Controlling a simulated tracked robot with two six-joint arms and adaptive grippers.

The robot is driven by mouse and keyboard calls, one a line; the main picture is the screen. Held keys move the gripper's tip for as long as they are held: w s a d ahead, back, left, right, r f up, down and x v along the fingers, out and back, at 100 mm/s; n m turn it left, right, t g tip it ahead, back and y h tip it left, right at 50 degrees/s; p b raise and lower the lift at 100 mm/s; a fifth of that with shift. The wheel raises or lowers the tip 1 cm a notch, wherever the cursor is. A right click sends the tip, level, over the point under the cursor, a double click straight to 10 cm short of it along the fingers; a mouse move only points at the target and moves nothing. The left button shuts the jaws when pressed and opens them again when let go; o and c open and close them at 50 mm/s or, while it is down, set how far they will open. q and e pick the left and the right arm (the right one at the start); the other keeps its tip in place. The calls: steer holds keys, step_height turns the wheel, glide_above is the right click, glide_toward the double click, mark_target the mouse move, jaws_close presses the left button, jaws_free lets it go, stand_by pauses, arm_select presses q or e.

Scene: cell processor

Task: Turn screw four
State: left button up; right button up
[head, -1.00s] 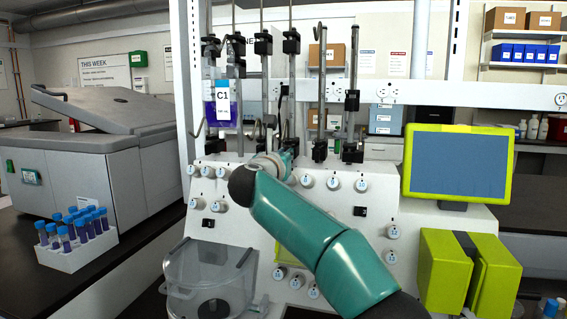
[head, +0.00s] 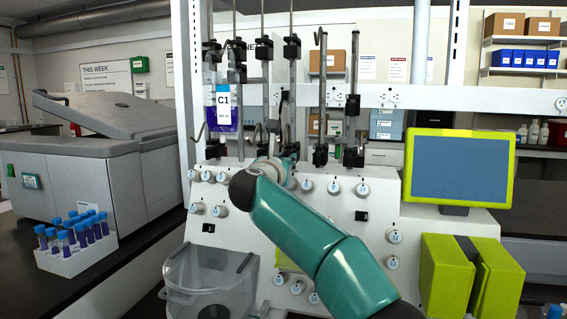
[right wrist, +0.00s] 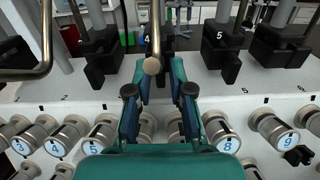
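My right gripper (right wrist: 160,80) is open in the right wrist view, its two teal fingers apart. A metal rod with a rounded end (right wrist: 152,66) shows between the fingertips; I cannot tell whether they touch it. Behind it is a black clamp block (right wrist: 154,44) beside the number 4 on the machine's ledge. A round silver knob labelled 4 (right wrist: 65,138) is in the row below, left of the gripper. In the head view my right arm reaches the machine's front (head: 344,218), and its gripper is mostly hidden behind the arm. My left gripper is not in view.
More black clamps stand on both sides, one at number 5 (right wrist: 284,44). Knobs 8 (right wrist: 222,134) and 9 (right wrist: 277,130) are to the right. A purple bag labelled C1 (head: 223,108), a clear vessel (head: 208,282) and a screen (head: 459,168) are around the arm.

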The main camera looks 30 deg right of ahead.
steer(key=shift+s+a, duration=0.1)
steer(key=v, duration=1.1)
steer(key=shift+s+a, duration=0.2)
steer(key=shift+a, duration=0.15)
